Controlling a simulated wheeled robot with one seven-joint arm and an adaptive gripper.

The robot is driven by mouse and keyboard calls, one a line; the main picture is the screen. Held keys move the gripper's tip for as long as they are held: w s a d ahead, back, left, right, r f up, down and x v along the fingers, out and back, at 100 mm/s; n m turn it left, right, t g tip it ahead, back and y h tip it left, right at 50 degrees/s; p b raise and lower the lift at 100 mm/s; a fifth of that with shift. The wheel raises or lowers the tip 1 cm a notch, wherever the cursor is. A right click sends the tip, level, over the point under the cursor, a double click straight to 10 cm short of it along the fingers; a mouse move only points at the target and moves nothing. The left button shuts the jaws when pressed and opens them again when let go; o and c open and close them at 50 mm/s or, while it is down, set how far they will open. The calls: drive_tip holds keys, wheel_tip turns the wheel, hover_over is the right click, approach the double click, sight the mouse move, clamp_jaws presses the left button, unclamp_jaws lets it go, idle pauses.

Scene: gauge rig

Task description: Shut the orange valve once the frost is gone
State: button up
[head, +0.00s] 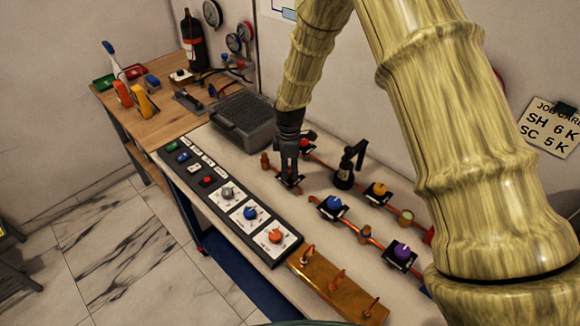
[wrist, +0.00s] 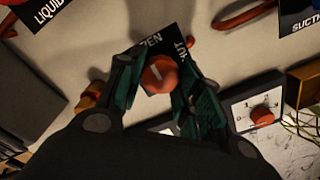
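The orange valve knob (wrist: 160,75) sits between the two fingers of my gripper (wrist: 162,80) in the wrist view. In the head view my gripper (head: 288,163) points down over a black plate on the copper pipework and hides the knob.
Blue (head: 333,203), yellow-orange (head: 378,189) and purple (head: 402,252) knobs stand to the right. A black hand torch-like tool (head: 346,168) stands close by. A grey bin (head: 243,120) is behind left. A panel with an orange dial (head: 275,236) lies in front. A job card (head: 552,128) hangs right.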

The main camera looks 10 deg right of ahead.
drive_tip(key=shift+d+r, duration=0.15)
drive_tip(key=shift+r, duration=0.25)
drive_tip(key=shift+c, duration=0.4)
drive_tip(key=shift+w, duration=0.1)
drive_tip(key=shift+m, duration=0.5)
drive_tip(key=m+b, duration=0.1)
drive_tip(key=m, duration=0.2)
drive_tip(key=shift+w+m, duration=0.1)
drive_tip(key=shift+m, duration=0.3)
drive_tip(key=m, duration=0.4)
drive_tip(key=shift+r+m+b, duration=0.1)
drive_tip(key=shift+m+b, duration=0.2)
drive_tip(key=m, duration=0.8)
drive_tip(key=shift+w, duration=0.1)
drive_tip(key=shift+m, duration=0.5)
